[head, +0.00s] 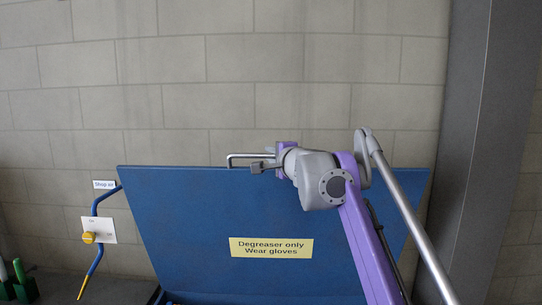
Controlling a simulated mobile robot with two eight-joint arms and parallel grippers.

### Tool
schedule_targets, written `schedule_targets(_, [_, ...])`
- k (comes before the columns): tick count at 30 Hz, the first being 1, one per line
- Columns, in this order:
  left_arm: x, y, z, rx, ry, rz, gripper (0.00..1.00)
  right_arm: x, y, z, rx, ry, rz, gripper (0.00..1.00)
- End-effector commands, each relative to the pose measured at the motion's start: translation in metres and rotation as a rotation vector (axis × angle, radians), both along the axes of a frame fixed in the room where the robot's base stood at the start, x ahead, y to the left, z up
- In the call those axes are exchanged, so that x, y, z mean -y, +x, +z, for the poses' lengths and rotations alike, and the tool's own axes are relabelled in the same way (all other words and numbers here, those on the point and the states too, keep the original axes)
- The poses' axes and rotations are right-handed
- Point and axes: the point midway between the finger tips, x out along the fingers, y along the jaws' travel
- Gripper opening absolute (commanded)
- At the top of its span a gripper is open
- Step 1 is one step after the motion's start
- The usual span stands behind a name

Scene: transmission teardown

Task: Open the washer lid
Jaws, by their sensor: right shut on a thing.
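The washer lid (185,225) is a wide blue panel in the middle of the head view. It stands raised and tilted, with its broad face towards me and a yellow label (271,248) reading "Degreaser only Wear gloves". A grey bar handle (239,155) sits at its top edge. My right gripper (262,167) is at this edge, shut on the handle; my right arm comes up in front of the lid's right part and hides some of it. The washer's basin below is mostly out of view. My left gripper is not in view.
A grey block wall (240,65) stands behind the lid. A dark grey pillar (485,130) rises at the right. A blue pipe with a yellow knob (89,237) and a "Shop air" sign (104,184) are left of the lid. Green holders (25,287) stand at the lower left.

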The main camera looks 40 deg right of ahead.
Motion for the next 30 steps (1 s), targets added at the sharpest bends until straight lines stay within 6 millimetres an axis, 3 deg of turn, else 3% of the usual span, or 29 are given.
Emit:
schedule_targets(3, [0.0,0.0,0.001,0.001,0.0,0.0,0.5,-0.001,-0.001,0.003,0.002,0.003,0.002,0.3])
schedule_targets(14, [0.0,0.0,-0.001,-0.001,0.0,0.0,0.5,-0.003,-0.01,0.002,0.001,0.001,0.0,0.3])
schedule_targets(24, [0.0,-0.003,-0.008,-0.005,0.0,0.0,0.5,-0.023,-0.071,0.008,0.002,0.0,-0.002,0.3])
schedule_targets(30, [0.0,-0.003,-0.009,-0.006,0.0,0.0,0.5,-0.032,-0.098,0.011,0.003,-0.001,-0.001,0.3])
